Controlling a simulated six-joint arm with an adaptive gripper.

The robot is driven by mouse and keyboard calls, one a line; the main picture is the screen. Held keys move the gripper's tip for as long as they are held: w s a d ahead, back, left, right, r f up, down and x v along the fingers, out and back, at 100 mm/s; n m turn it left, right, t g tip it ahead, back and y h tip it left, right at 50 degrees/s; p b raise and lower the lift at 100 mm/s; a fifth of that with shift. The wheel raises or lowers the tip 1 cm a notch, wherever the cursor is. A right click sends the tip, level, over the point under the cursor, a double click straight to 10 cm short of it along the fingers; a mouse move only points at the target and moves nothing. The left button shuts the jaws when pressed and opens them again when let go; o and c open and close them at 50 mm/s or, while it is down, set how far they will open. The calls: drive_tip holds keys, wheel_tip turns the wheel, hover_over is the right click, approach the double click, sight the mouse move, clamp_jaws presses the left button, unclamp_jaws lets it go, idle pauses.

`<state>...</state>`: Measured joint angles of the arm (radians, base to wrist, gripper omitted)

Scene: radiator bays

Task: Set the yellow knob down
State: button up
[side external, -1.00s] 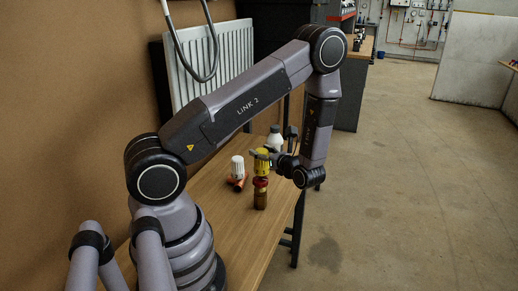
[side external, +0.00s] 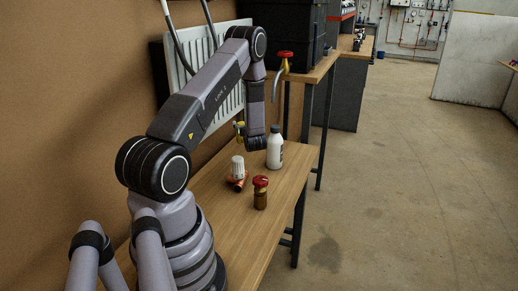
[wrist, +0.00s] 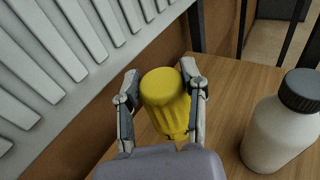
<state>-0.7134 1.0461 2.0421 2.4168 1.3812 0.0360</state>
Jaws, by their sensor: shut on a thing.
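The yellow knob (wrist: 164,105) is a ribbed cylinder held between the fingers of my gripper (wrist: 160,76) in the wrist view. In the side external view, my gripper (side external: 240,128) and the yellow knob (side external: 238,133) are small and partly hidden by my arm, near the radiator's lower edge and left of the white bottle. The wooden bench (side external: 228,224) lies below. I cannot tell whether the knob touches the bench.
A white bottle with a black cap (side external: 275,152) stands close right; it also shows in the wrist view (wrist: 272,137). The white radiator (side external: 194,48) is behind.

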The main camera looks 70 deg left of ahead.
drive_tip(key=shift+w+a+f, duration=0.95)
drive_tip(key=shift+a+f, duration=0.35)
drive_tip(key=shift+f, duration=0.55)
drive_tip(key=shift+w+a+f, duration=0.95)
drive_tip(key=shift+a+f, duration=0.4)
drive_tip(key=shift+f, duration=0.55)
drive_tip(key=shift+w+a+f, duration=0.95)
drive_tip(key=shift+a+f, duration=0.35)
drive_tip(key=shift+f, duration=0.55)
drive_tip(key=shift+f, duration=0.15)
drive_tip(key=o, duration=1.2)
